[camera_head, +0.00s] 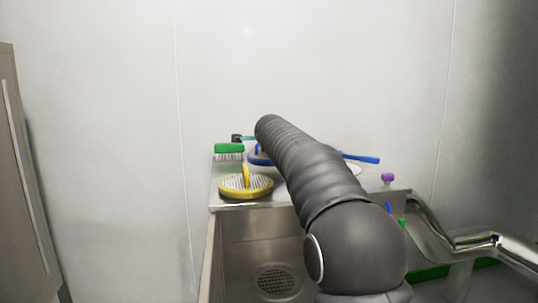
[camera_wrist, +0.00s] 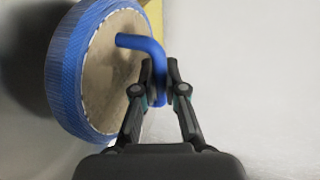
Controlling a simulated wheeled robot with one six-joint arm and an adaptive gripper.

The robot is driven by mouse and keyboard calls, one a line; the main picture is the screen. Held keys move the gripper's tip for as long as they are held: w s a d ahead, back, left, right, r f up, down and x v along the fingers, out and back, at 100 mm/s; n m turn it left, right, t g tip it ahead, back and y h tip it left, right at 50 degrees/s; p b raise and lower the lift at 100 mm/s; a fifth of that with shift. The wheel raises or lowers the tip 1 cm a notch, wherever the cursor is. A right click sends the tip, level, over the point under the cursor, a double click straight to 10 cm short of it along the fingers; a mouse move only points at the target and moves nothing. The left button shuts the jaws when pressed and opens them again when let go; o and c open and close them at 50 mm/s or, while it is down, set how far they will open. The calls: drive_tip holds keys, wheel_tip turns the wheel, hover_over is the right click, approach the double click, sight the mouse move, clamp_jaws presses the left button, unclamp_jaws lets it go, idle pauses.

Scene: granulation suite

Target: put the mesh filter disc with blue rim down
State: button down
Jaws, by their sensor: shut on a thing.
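The mesh filter disc with blue rim (camera_wrist: 95,75) fills the upper left of the wrist view, tilted, with its flat face toward the right. Its bent blue handle (camera_wrist: 145,44) runs between the fingers of my gripper (camera_wrist: 160,78), which is shut on it. In the head view a bit of the blue disc (camera_head: 258,159) shows at the left side of my arm, over or on the steel worktop. My arm hides the rest of it and my gripper there. I cannot tell whether the disc touches the surface.
A steel worktop (camera_head: 222,207) stands against the pale wall. A yellow-rimmed disc (camera_head: 234,194) lies at its front left, a green brush (camera_head: 229,148) behind. A blue handle (camera_head: 362,158) and a purple knob (camera_head: 387,178) are at right. A steel pipe (camera_head: 470,243) runs lower right.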

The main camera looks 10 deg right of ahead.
drive_tip(key=shift+f, duration=1.2)
drive_tip(key=shift+f+b, duration=0.2)
drive_tip(key=shift+b, duration=0.15)
drive_tip(key=c, duration=1.2)
unclamp_jaws()
drive_tip(key=shift+c, duration=0.2)
drive_tip(key=shift+r, duration=0.1)
drive_tip(key=shift+r+p, duration=0.15)
drive_tip(key=shift+p, duration=0.15)
drive_tip(key=b+v, duration=0.2)
drive_tip(key=v, duration=1)
